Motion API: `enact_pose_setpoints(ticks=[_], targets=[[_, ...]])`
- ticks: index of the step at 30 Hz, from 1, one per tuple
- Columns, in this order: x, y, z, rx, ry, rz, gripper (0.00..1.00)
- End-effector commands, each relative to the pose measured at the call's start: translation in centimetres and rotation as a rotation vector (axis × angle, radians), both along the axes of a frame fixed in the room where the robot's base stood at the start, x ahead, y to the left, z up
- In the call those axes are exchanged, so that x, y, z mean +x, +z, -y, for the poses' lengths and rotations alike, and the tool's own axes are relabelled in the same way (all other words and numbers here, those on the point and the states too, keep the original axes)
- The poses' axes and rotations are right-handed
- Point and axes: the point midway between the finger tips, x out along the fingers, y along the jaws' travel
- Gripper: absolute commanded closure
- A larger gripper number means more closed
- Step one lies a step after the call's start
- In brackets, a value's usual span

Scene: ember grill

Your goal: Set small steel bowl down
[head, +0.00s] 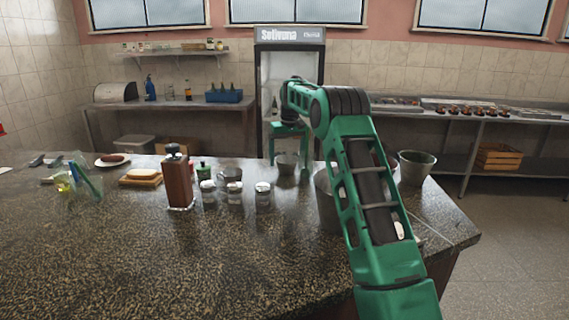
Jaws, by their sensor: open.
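A small steel bowl (287,165) rests upright on the far part of the dark speckled counter (150,270). My green gripper (289,150) points down right over it, with its two fingers spread to the left and right of the bowl. The gripper is open. Whether a finger still touches the bowl's rim is too small to tell. A second small metal vessel (230,174) stands to the left, behind the jars.
A tall wooden pepper mill (177,182) and several small lidded jars (235,192) stand left of the bowl. A metal bucket (415,170) stands at the right, and another metal container (326,200) is partly hidden by my arm. The front of the counter is clear.

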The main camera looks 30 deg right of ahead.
Motion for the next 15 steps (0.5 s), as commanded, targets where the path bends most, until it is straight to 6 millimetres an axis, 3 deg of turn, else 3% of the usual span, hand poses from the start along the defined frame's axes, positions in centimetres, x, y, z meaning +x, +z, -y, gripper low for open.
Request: enact_pose_setpoints(ticks=[9,15], targets=[[-0.8,6.3,-0.2,-0.002,-0.001,0.004,0.12],[-1.2,9.3,-0.3,-0.001,0.001,0.002,0.12]])
